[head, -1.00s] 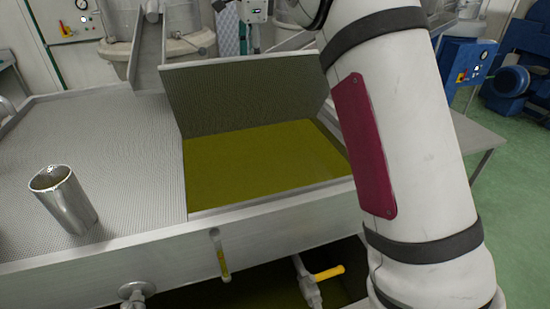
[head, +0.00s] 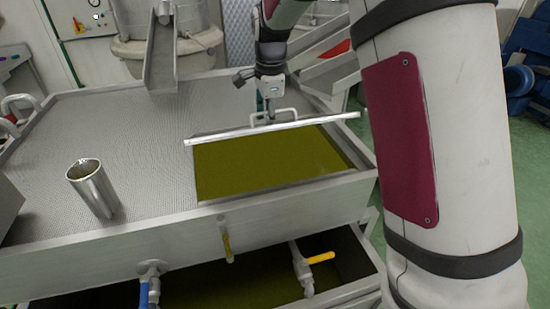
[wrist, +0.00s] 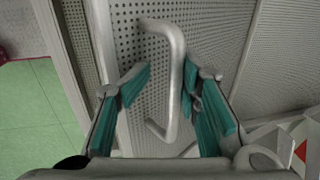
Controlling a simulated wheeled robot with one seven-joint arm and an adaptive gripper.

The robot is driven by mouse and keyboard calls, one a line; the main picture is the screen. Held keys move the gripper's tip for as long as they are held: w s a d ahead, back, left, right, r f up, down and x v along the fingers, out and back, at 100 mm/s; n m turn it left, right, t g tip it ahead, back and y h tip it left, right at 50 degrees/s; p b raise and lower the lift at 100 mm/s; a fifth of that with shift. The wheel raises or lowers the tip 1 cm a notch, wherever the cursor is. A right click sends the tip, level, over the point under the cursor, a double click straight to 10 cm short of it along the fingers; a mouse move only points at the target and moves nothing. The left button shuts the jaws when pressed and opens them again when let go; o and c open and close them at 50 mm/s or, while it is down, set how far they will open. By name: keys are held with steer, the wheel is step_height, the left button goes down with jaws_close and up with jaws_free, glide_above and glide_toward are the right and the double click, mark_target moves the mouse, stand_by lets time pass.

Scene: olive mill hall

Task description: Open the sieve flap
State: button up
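The sieve flap (head: 275,128) stands partly raised over the green-yellow oil opening (head: 265,168). In the head view it shows almost edge-on as a thin bright strip, with its bar handle (head: 272,117) on the far side. My gripper (head: 269,104) is behind the flap, at the handle. In the wrist view the handle (wrist: 174,75) runs between the two teal-padded fingers of my gripper (wrist: 166,76). The fingers are apart, with a clear gap on the left and the right finger close to the bar. The flap's perforated face (wrist: 130,35) lies behind the handle.
A metal cup (head: 93,188) stands on the perforated cover (head: 130,125) left of the opening. A chute (head: 162,55) comes down at the back. A yellow-handled valve (head: 318,258) and a blue-handled valve (head: 148,290) are at the tank's front. Green floor is at right.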

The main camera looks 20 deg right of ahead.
steer(key=s+f+p, duration=0.1)
steer(key=s+f, duration=0.4)
steer(key=f, duration=0.5)
steer(key=shift+f, duration=0.3)
step_height(320, 180, up, 16)
steer(key=s+p, duration=0.1)
steer(key=p, duration=0.2)
steer(key=shift+p, duration=0.4)
stand_by(1.2)
steer(key=shift+s, duration=0.1)
